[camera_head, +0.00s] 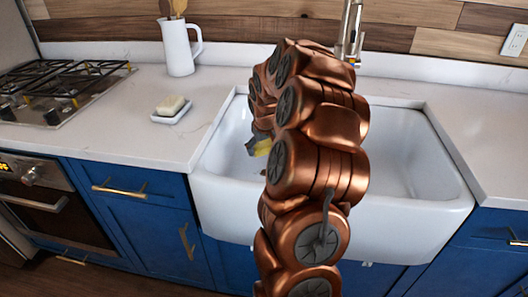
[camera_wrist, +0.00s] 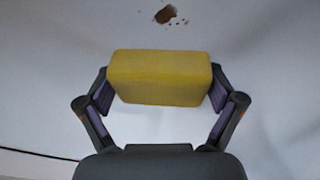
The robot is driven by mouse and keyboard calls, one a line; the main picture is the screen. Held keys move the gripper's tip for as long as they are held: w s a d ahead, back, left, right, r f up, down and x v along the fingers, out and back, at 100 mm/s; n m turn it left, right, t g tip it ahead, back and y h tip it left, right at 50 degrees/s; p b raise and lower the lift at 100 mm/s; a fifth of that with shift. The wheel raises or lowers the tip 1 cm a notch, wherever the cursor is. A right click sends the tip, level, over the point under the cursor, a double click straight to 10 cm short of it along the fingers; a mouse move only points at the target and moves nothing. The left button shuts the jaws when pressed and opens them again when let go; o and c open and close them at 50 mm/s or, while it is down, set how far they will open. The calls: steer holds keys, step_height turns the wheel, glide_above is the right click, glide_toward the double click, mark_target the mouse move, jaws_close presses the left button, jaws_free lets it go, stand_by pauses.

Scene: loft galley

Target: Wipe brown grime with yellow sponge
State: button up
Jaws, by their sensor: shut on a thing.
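My gripper (camera_wrist: 160,88) is shut on the yellow sponge (camera_wrist: 160,78), one finger on each side of it. In the head view the sponge (camera_head: 261,146) shows as a small yellow patch left of my copper arm, over the white sink (camera_head: 222,150). My arm hides most of the gripper there. A brown grime spot (camera_wrist: 165,14) with small specks lies on the white surface near the top of the wrist view, beyond the sponge and apart from it in the picture. I cannot tell whether the sponge touches the surface. The grime is not visible in the head view.
A faucet (camera_head: 349,35) stands behind the sink. A soap dish (camera_head: 172,112) with a pale bar sits on the counter left of the sink. A white pitcher (camera_head: 179,50) with utensils and a gas cooktop (camera_head: 60,88) are further left. The right counter is clear.

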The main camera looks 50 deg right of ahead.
steer(key=shift+f, duration=0.2)
steer(key=shift+f+b, duration=0.65)
steer(key=shift+f, duration=1.65)
